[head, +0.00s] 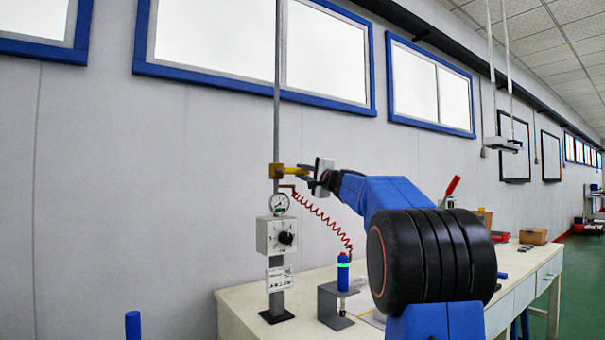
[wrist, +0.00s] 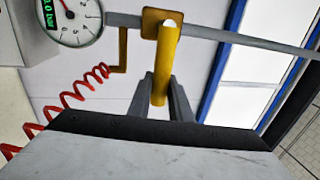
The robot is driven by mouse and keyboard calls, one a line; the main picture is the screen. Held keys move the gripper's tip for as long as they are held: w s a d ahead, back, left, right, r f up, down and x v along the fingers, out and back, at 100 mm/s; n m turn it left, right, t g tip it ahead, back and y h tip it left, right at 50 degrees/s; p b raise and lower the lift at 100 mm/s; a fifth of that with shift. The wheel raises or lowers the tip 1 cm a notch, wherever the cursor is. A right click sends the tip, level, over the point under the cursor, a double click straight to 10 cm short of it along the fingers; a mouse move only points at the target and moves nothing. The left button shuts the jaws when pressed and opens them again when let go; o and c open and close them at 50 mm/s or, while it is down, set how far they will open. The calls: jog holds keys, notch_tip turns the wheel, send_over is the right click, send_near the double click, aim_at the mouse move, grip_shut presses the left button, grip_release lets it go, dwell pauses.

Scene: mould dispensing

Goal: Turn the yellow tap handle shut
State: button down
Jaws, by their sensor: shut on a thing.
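The yellow tap handle (wrist: 165,62) sticks out from a brass-coloured valve body (head: 276,171) on a thin vertical pipe. In the wrist view the handle lies between the two grey fingers of my gripper (wrist: 161,95), which are shut on it. In the head view my gripper (head: 309,172) reaches the handle from the right, and the handle looks roughly level, pointing away from the pipe. A round pressure gauge (head: 280,203) sits just below the valve, and it also shows in the wrist view (wrist: 76,20).
A red coiled hose (head: 322,219) hangs from the valve. A grey box with a black knob (head: 276,235) stands below the gauge. A blue bottle (head: 343,272) stands on a grey stand (head: 328,300) on the white bench (head: 235,308). A screwdriver-like red handle (head: 452,186) is behind my arm.

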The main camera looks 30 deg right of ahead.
jog(key=c, duration=1.6)
grip_release()
jog(key=shift+d, duration=0.1)
jog(key=shift+s, duration=0.15)
jog(key=s+f, duration=0.1)
jog(key=s, duration=0.4)
jog(key=s+f, duration=0.1)
jog(key=s, duration=0.5)
jog(key=s+f, duration=0.1)
jog(key=s, duration=0.5)
jog(key=shift+d+f, duration=0.25)
jog(key=shift+f, duration=0.05)
jog(key=shift+w, duration=0.1)
